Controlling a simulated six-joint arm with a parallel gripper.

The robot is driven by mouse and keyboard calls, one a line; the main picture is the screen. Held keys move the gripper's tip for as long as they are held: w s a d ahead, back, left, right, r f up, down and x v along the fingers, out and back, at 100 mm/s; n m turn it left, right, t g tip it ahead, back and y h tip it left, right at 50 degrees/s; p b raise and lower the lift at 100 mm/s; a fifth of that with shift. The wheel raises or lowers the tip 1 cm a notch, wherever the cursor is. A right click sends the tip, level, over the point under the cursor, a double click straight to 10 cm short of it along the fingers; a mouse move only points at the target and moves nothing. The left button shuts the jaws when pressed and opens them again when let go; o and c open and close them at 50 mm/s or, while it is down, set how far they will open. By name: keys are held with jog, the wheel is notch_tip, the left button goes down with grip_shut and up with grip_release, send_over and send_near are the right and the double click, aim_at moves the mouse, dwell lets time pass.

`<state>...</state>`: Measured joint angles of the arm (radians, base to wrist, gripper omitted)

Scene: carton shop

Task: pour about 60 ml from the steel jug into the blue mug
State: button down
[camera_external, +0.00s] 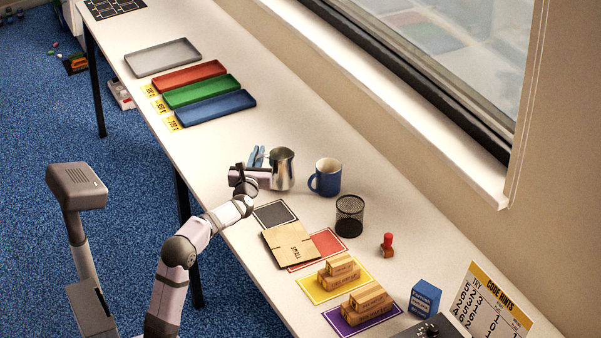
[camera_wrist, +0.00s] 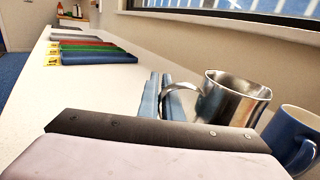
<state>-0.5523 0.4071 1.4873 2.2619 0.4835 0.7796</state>
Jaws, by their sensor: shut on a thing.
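The steel jug (camera_external: 281,170) is upright beside the blue mug (camera_external: 327,180), on its left. My gripper (camera_external: 257,157) is at the jug's left side, its blue fingers shut on the handle. In the wrist view the curved handle of the steel jug (camera_wrist: 232,100) reaches to my gripper's blue fingers (camera_wrist: 163,92). Whether the jug's base touches the table is unclear. The blue mug (camera_wrist: 289,138) has a pale inside and stands upright, partly cut off at the right in the wrist view. The contents of both vessels cannot be seen.
A black mesh cup (camera_external: 349,216) and a red-handled stamp (camera_external: 388,245) stand nearer on the white table (camera_external: 215,140). Coloured mats with wooden blocks (camera_external: 367,302) lie in front. Blue (camera_external: 215,108), green, red and grey trays lie farther back. The window sill runs along the right.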

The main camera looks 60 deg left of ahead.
jog(key=shift+w+d+f, duration=0.1)
jog(key=shift+w, duration=0.05)
jog(key=w+d+r+m+p, duration=0.2)
jog(key=r+m+p, duration=0.4)
jog(key=p, duration=1.1)
jog(key=w+d+r+m+p, duration=0.3)
jog(key=w+r+m+p, duration=0.2)
jog(key=p, duration=1.3)
jog(key=shift+w+d+r+m, duration=0.3)
jog(key=shift+r+m, duration=0.1)
jog(key=shift+r, duration=0.1)
jog(key=shift+w+d+m, duration=0.1)
jog(key=shift+w+m, duration=0.1)
jog(key=shift+m, duration=0.1)
jog(key=shift+w+d+r+m+p, duration=0.2)
jog(key=shift+w+r+m+p, duration=0.15)
jog(key=shift+p, duration=0.35)
